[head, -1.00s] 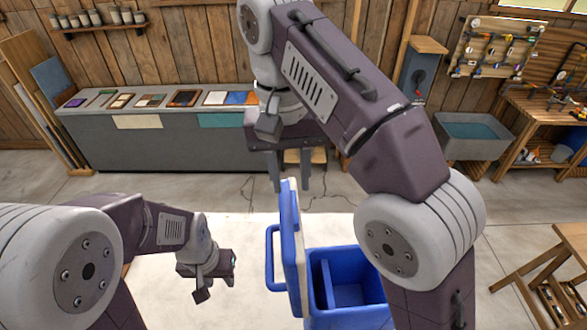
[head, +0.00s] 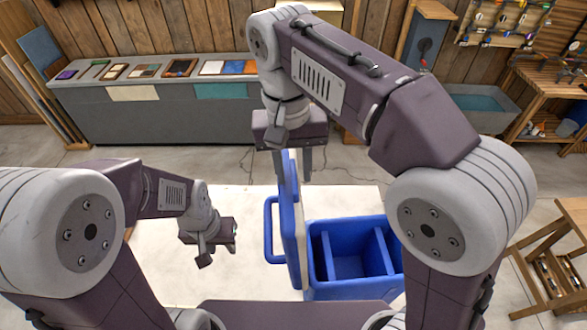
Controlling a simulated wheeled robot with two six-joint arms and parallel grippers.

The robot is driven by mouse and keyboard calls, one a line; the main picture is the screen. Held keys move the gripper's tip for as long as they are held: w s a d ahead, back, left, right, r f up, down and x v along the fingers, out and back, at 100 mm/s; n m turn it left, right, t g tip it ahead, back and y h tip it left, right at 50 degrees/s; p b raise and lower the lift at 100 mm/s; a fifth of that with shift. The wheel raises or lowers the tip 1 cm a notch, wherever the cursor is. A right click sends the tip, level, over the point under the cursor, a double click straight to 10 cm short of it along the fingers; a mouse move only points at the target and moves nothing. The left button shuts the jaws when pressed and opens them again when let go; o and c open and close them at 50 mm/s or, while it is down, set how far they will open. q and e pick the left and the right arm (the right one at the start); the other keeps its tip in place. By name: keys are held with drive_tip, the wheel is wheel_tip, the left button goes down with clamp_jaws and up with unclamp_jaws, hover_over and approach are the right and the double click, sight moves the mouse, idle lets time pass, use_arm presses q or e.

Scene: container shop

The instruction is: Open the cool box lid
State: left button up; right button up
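The blue cool box (head: 350,288) stands on the white table, its inside showing with compartments. Its blue and white lid (head: 291,228) stands upright on the box's left side, with a blue loop handle (head: 268,232) to its left. My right gripper (head: 293,172) points down over the lid's top edge, fingers apart. I cannot tell whether the lid's edge lies between the fingers or whether they touch it. My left gripper (head: 235,240) is over the table left of the handle, apart from the box. Its fingers are too small and dark to read.
The white table (head: 180,285) is bare left of the box. A grey counter (head: 150,118) with sample boards stands along the back wall. A wooden stand (head: 560,250) is at the right, and a sink (head: 485,108) is behind.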

drive_tip(key=shift+s+r, duration=0.15)
drive_tip(key=shift+s, duration=0.45)
drive_tip(key=shift+c, duration=0.3)
drive_tip(key=c, duration=0.5)
drive_tip(key=shift+w, duration=0.2)
clamp_jaws()
drive_tip(key=shift+s, duration=0.15)
